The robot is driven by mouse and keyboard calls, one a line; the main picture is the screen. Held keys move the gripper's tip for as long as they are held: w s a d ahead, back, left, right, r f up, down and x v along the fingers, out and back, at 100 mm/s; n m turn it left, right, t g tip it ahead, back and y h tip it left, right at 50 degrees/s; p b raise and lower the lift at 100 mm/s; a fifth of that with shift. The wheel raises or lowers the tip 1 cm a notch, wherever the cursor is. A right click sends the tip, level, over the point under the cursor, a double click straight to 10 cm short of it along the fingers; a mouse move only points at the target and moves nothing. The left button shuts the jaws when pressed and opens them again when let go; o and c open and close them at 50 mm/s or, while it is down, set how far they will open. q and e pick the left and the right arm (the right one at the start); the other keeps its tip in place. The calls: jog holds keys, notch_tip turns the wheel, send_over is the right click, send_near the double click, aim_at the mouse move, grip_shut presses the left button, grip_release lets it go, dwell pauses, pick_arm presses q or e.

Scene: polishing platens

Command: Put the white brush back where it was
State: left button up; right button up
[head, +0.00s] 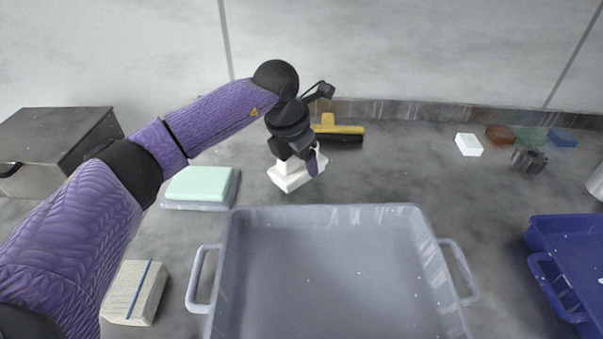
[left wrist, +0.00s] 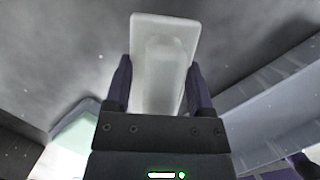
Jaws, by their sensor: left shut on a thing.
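The white brush (head: 290,179) is a white block with a raised grip, behind the grey tray and right of the green pad. My left gripper (head: 298,160) is over it, shut on its grip from above. In the left wrist view the brush (left wrist: 165,45) sits between the two fingers of my left gripper (left wrist: 160,90). The arm and gripper hide part of its top. I cannot tell whether its underside touches the table. My right gripper is not in view.
A large grey tray (head: 320,212) fills the front middle. A green pad (head: 200,183) lies left of the brush. A yellow and black squeegee (head: 338,130) lies just behind it. A blue bin (head: 560,232) is at right; small blocks, including a white one (head: 469,144), lie at back right.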

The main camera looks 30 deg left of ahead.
pick_arm(q)
notch_tip(320, 180, down, 2)
jog(key=shift+f, duration=0.15)
jog(key=shift+r, duration=0.25)
jog(key=o, duration=0.9)
jog(key=shift+f, duration=0.15)
jog(key=o, duration=0.4)
jog(key=p+v, duration=0.5)
jog(key=v, duration=0.6)
jog(key=shift+r, duration=0.25)
jog(key=shift+s+r+p, duration=0.1)
jog(key=shift+r+p, duration=0.3)
jog(key=shift+r, duration=0.05)
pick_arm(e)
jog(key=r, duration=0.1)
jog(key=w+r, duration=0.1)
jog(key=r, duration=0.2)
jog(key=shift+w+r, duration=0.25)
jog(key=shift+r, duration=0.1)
